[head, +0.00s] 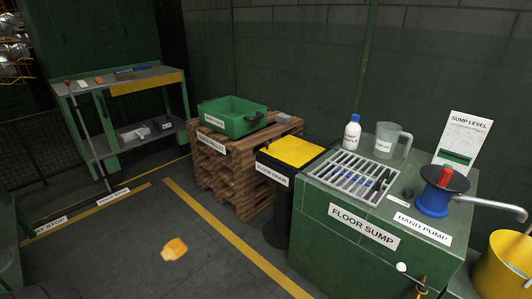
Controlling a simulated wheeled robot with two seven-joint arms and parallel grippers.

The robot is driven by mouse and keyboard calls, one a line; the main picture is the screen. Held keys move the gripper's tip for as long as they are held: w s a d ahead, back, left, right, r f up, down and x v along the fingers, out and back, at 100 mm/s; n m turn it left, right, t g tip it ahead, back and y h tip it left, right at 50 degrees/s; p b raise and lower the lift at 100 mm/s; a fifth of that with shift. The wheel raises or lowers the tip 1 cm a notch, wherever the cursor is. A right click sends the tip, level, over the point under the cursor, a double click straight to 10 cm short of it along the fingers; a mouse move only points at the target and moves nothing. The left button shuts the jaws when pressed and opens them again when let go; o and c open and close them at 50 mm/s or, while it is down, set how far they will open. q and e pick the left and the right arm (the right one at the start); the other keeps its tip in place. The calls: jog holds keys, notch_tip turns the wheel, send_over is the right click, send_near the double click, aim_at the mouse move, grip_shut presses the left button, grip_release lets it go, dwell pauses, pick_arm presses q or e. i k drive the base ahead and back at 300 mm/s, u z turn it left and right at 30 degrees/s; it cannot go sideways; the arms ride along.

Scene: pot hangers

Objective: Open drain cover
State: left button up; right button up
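A black bin labelled "FLOOR DRAIN" (272,174) stands between the wooden pallets and the green sump cabinet. Its flat yellow top (292,151) looks closed. A silver slatted grate (347,177) lies flat on top of the green cabinet labelled "FLOOR SUMP" (345,238). Dark blue pieces show at the grate's right side; I cannot tell whether they are above or below the slats. Which of these is the drain cover is not marked. Neither of my grippers shows in the head view.
On the cabinet stand a white bottle (352,132), a clear jug (393,140), a blue hand pump (437,195) and a "SUMP LEVEL" board (462,143). A yellow bucket (503,268) is at right. Pallets (226,182) hold a green tray (231,112). An orange scrap (174,249) lies on open floor.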

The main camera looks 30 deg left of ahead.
aim_at(294, 151)
jog(key=u, duration=1.1)
jog(key=i, duration=1.35)
jog(key=z, duration=0.65)
